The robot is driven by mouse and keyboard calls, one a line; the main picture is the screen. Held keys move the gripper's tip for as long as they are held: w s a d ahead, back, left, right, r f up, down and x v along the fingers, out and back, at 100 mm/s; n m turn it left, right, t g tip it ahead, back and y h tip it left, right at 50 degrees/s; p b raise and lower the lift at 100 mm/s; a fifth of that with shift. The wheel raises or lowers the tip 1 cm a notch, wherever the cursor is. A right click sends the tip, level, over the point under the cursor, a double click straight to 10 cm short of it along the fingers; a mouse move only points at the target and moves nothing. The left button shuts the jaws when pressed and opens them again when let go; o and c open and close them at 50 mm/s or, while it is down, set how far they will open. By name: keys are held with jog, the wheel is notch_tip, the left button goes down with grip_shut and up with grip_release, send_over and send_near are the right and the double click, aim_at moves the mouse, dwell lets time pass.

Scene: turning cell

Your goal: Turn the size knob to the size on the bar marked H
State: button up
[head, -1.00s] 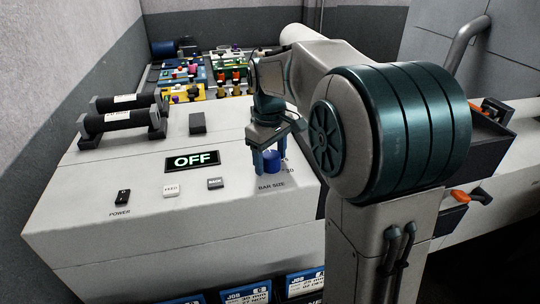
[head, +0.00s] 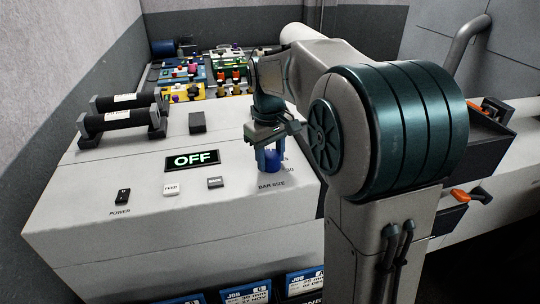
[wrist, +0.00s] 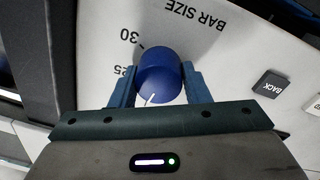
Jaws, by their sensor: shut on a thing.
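The blue size knob (head: 272,162) stands on the grey console above the words BAR SIZE. In the wrist view the knob (wrist: 158,72) sits between the two blue fingers of my gripper (wrist: 160,88), which is shut on it. A white pointer line on the knob points down toward my palm. The numbers 30 and 25 show left of the knob; the other scale marks are hidden. In the head view my gripper (head: 268,152) comes down on the knob from above. Two dark bars (head: 122,102) with white labels lie on holders at the left; their letters are too small to read.
A display (head: 192,160) reads OFF. The POWER switch (head: 123,196), a white FEED button (head: 171,189) and a grey BACK button (head: 216,183) are left of the knob. A dark block (head: 197,122) stands behind the display. Blue job cards (head: 246,294) hang below the console.

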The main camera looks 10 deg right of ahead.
aim_at(269, 153)
jog(key=m, duration=0.5)
jog(key=shift+w+m, duration=0.1)
jog(key=shift+m, duration=2.3)
jog(key=shift+d, duration=0.1)
jog(key=o, duration=1)
jog(key=shift+c, duration=0.2)
notch_tip(269, 153, up, 14)
jog(key=shift+a, duration=0.3)
